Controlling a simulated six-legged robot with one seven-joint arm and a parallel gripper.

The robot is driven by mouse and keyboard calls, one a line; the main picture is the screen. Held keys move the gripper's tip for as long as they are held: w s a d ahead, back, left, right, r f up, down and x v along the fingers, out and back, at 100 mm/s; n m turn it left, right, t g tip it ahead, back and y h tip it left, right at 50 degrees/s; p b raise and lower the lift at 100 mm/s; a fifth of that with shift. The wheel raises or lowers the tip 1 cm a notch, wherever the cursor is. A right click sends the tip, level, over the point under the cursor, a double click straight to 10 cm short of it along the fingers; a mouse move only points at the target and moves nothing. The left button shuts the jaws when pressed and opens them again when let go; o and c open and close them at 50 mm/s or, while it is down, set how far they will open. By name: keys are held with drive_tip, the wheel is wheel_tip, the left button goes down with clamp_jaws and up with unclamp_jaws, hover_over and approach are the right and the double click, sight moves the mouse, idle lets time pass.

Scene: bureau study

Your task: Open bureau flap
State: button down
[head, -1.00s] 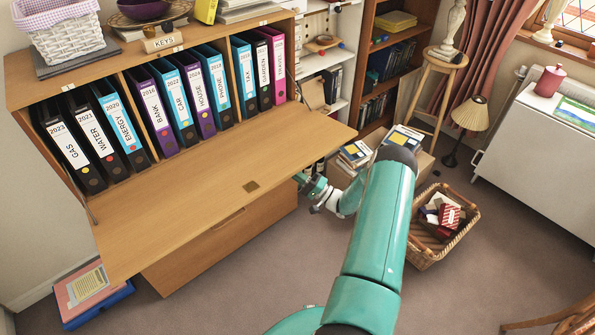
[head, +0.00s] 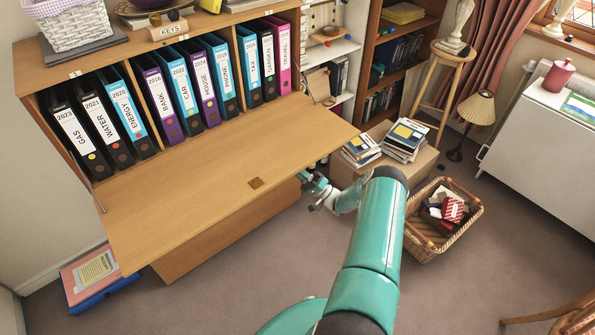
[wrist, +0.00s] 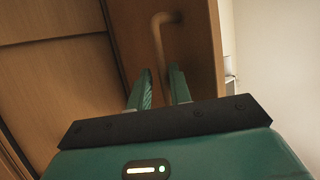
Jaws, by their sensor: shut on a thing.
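The bureau flap (head: 190,195) is a light wood panel hinged below the row of binders. It is folded down, roughly level, and juts out over the floor. The exact contact is dim.
Binders (head: 185,85) stand in the open bureau. A wicker basket (head: 412,225) lies on the floor right of my arm. A cardboard box (head: 420,160) with books stands behind it. A pink and blue folder stack (head: 85,285) lies at the lower left. Carpet at front is clear.

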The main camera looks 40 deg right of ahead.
drive_tip(key=shift+s+f+h, duration=0.15)
drive_tip(key=shift+f+h, duration=0.15)
drive_tip(key=shift+f, duration=0.45)
drive_tip(key=c, duration=1.6)
unclamp_jaws()
drive_tip(key=shift+o, duration=0.5)
drive_tip(key=shift+d+f+m, duration=0.1)
drive_tip(key=shift+f+m, duration=0.1)
drive_tip(key=shift+m, duration=0.1)
drive_tip(key=shift+r, duration=0.2)
drive_tip(key=shift+w+a+r, duration=0.2)
drive_tip(key=v, duration=1.4)
drive_tip(key=shift+r, duration=0.15)
